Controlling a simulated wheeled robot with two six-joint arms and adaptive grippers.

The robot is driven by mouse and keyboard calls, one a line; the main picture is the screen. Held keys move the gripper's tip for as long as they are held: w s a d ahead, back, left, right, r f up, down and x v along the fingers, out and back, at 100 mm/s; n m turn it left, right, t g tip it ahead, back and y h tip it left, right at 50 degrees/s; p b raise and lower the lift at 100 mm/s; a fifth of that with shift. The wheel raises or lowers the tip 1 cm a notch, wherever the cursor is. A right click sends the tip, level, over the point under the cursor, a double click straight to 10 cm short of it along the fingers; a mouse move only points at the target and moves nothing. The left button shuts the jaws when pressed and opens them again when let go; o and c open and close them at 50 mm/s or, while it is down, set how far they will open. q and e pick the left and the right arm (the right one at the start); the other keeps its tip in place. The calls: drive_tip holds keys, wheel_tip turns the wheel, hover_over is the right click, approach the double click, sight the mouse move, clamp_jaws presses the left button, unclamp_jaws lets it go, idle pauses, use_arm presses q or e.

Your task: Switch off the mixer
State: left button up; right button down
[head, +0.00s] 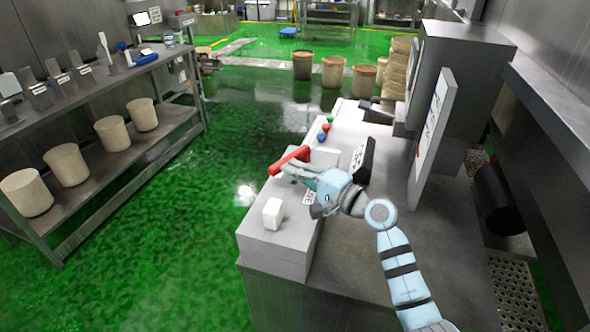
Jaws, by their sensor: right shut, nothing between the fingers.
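The mixer appears to be the large grey metal machine (458,90) at the right, on a long grey base. A grey control box (275,248) stands at its near left corner, with a red lever (290,159) and a white block (273,214) on top. Small red, green and blue round knobs (324,128) sit farther back. My right gripper (292,171) is shut and empty, with its tips right beside the red lever. I cannot tell whether they touch. The gripper hides part of the box top. My left gripper is not in view.
A black-framed panel (360,160) stands just behind my right wrist, close to the arm. A metal shelf (95,100) with several beige tubs stands at the left. Several brown drums (332,71) stand at the back. The green floor between is clear.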

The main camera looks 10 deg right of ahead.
drive_tip(key=shift+w+p, duration=0.15)
drive_tip(key=shift+p, duration=0.2)
drive_tip(key=h+p, duration=0.1)
drive_tip(key=a+m+t+h+p, duration=0.1)
drive_tip(key=p, duration=0.1)
drive_tip(key=shift+w+r, duration=0.3)
drive_tip(key=shift+r, duration=0.05)
drive_tip(key=shift+w+a+f+m+b, duration=0.25)
drive_tip(key=shift+a+m+b, duration=0.05)
drive_tip(key=shift+a, duration=0.1)
drive_tip(key=shift+a+f, duration=0.15)
